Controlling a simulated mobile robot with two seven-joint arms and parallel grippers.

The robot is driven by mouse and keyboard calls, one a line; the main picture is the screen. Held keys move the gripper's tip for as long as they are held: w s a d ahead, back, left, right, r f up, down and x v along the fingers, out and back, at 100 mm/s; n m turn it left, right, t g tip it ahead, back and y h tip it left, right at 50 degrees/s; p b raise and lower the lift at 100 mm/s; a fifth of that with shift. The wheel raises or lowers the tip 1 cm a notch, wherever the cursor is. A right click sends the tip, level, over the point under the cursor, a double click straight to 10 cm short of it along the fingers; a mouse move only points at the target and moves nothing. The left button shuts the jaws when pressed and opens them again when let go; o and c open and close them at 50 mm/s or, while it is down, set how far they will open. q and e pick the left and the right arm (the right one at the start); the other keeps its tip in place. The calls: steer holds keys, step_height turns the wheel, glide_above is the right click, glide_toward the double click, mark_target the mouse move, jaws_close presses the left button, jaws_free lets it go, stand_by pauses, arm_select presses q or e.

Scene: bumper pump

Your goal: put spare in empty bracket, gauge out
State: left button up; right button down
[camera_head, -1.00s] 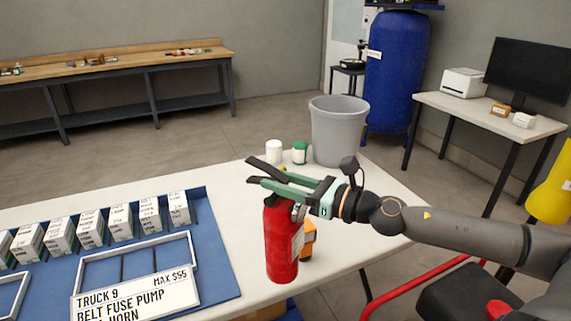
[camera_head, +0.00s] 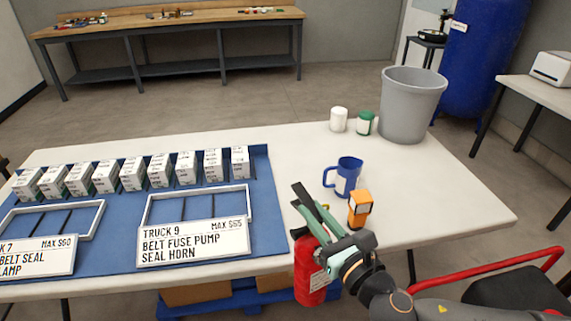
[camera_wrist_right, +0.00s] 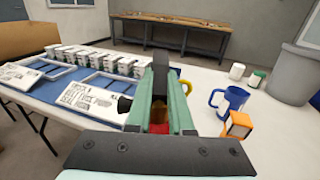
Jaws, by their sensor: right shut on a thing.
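A red fire extinguisher (camera_head: 308,270) with a pale label hangs roughly upright in my right gripper (camera_head: 308,207), at the front edge of the white table (camera_head: 440,190). The gripper is shut around its top, which the fingers mostly hide. In the right wrist view a bit of red (camera_wrist_right: 159,128) shows between the fingers (camera_wrist_right: 160,90), and a yellow ring (camera_wrist_right: 186,84) sticks out beside them. I cannot make out the gauge or which way it faces. No bracket is in view. My left gripper is not in view.
A blue mug (camera_head: 347,176) and an orange device (camera_head: 360,208) stand just right of the gripper. A blue mat (camera_head: 262,220) with small boxes and framed signs lies left. A grey bin (camera_head: 410,105) and two small jars stand at the back. A red rail (camera_head: 490,270) is at right.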

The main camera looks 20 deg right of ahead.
mark_target(302, 245)
steer(key=shift+s+a+f+m+h, duration=0.3)
steer(key=shift+a+h, duration=0.1)
steer(key=shift+a, duration=0.15)
steer(key=shift+s+a+f+m+h, duration=0.2)
steer(key=shift+s+a+h, duration=0.1)
steer(key=shift+a+h, duration=0.15)
steer(key=shift+a+f, duration=0.1)
steer(key=shift+a, duration=0.1)
steer(key=shift+a+y, duration=0.25)
steer(key=shift+a, duration=0.1)
steer(key=shift+d, duration=0.1)
